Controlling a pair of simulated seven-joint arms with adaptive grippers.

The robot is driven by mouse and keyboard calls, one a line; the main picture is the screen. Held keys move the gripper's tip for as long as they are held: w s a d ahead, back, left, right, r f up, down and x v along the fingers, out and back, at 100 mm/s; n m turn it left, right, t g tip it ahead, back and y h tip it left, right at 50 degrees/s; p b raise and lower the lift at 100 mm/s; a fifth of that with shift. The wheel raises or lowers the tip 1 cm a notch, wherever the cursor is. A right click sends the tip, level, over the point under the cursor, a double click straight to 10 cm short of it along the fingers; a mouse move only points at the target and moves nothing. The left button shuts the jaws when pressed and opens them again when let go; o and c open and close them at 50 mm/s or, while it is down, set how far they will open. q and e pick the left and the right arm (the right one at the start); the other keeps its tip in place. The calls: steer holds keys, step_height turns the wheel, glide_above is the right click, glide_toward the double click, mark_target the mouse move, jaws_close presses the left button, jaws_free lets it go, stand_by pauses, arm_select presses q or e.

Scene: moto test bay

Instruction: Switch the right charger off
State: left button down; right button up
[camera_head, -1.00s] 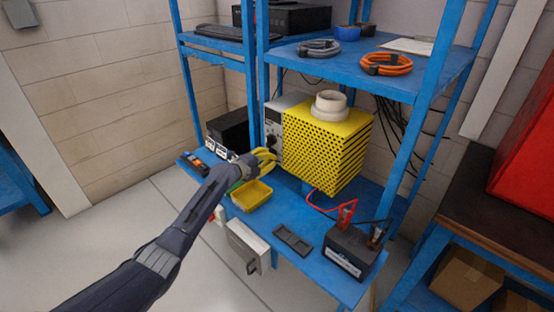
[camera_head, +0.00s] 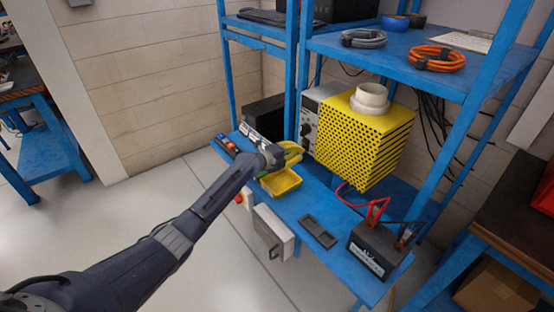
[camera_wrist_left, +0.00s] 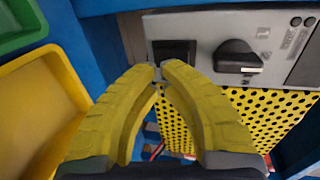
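A grey charger (camera_head: 312,112) with dark controls on its front stands on the blue bench, partly behind a yellow perforated box. In the left wrist view its grey panel (camera_wrist_left: 202,27) shows a black knob (camera_wrist_left: 237,56) and a dark rectangular switch (camera_wrist_left: 174,51). My left gripper (camera_head: 297,151) has yellow fingers and is in front of this panel. In the left wrist view its fingertips (camera_wrist_left: 161,69) are together, empty, just below the dark switch; I cannot tell whether they touch it. My right gripper is not in view.
A yellow bin (camera_head: 282,182) lies just under my left gripper, with a green bin (camera_wrist_left: 18,25) beside it. The yellow perforated box (camera_head: 362,142) stands right of the panel. A black battery (camera_head: 374,250) with red clamps sits at the front right. A blue upright (camera_head: 291,75) stands close by.

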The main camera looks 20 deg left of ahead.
arm_select(q)
steer(key=f+v, duration=0.1)
steer(key=v, duration=0.9)
steer(key=shift+s+a+f, duration=0.15)
steer(key=shift+s+a, duration=0.15)
steer(key=shift+a, duration=0.05)
